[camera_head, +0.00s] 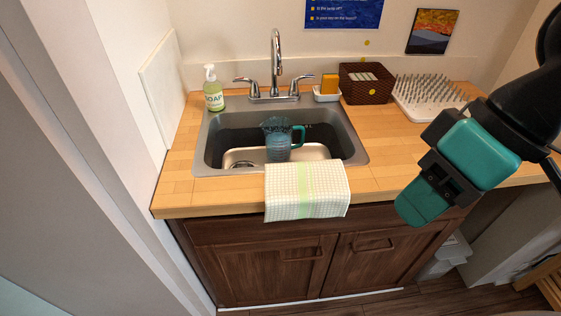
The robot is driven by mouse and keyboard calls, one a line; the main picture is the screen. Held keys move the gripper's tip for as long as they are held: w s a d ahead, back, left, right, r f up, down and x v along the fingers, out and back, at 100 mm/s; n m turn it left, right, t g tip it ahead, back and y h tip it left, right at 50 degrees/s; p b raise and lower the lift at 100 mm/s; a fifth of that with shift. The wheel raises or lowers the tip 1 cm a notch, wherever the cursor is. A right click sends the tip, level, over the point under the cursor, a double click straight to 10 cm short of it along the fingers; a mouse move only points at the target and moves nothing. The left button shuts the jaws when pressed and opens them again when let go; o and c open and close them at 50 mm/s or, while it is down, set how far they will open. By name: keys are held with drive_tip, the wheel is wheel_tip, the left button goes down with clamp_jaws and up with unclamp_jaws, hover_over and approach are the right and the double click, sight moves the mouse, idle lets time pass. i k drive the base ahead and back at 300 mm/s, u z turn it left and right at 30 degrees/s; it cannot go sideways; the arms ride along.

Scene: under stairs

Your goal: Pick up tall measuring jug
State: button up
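The measuring jug (278,140) is clear bluish with a teal handle on its right side. My gripper (424,203) is at the right, in front of the counter edge, well apart from the jug. Its teal and black body points down and left. I cannot make out a gap between its fingers.
A checked towel (305,190) hangs over the sink's front edge. The faucet (276,65) rises behind the jug. A soap bottle (213,90), sponge holder (327,92), brown basket (366,95) and white drying rack (428,100) stand around the sink. Bare counter (390,150) lies right.

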sight(278, 131)
drive_tip(key=u, duration=0.7)
drive_tip(key=i, duration=0.85)
drive_tip(key=z, duration=0.1)
